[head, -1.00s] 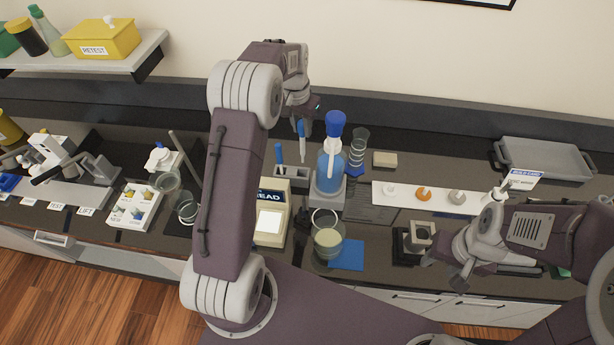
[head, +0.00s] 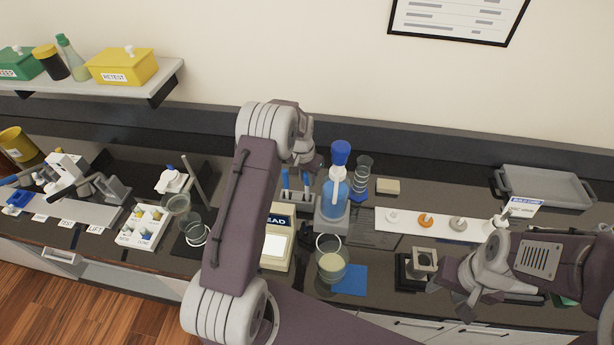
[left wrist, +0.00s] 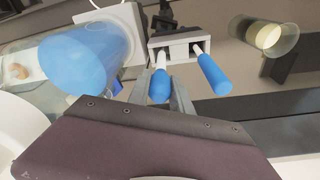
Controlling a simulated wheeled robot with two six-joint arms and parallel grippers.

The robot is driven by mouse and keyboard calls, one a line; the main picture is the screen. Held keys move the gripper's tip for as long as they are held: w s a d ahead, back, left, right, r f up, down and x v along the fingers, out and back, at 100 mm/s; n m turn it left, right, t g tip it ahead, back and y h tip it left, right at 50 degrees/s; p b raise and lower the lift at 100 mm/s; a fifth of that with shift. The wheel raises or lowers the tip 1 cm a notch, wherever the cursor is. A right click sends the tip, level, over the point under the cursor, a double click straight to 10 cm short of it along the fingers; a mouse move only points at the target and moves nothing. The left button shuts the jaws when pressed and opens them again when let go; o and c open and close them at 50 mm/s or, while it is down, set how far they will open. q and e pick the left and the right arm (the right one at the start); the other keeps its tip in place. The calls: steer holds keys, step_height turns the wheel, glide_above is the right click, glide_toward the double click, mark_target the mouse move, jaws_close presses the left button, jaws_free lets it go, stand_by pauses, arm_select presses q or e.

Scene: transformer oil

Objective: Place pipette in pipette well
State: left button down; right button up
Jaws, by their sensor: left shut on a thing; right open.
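The pipette well is a grey block (head: 296,200) left of the blue bottle in the head view; its openings show in the left wrist view (left wrist: 181,40). One blue-topped pipette (head: 285,181) stands in its left side in the head view. My left gripper (left wrist: 160,93) is shut on a second blue pipette (left wrist: 160,86), also seen in the head view (head: 306,182). Its white shaft reaches the block's other opening; how deep it sits I cannot tell. My right gripper (head: 462,290) is open and empty at the right, low over the bench.
The blue bottle (head: 334,195) stands close to the right of the block. A scale (head: 276,243) and a beaker (head: 331,265) stand in front. A white strip (head: 440,223) with small parts lies to the right.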

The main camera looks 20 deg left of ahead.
arm_select(q)
steer(key=shift+w+f, duration=0.1)
steer(key=c, duration=1.5)
jaws_free()
steer(key=o, duration=0.3)
steer(key=shift+o, duration=0.2)
steer(key=shift+s, duration=0.2)
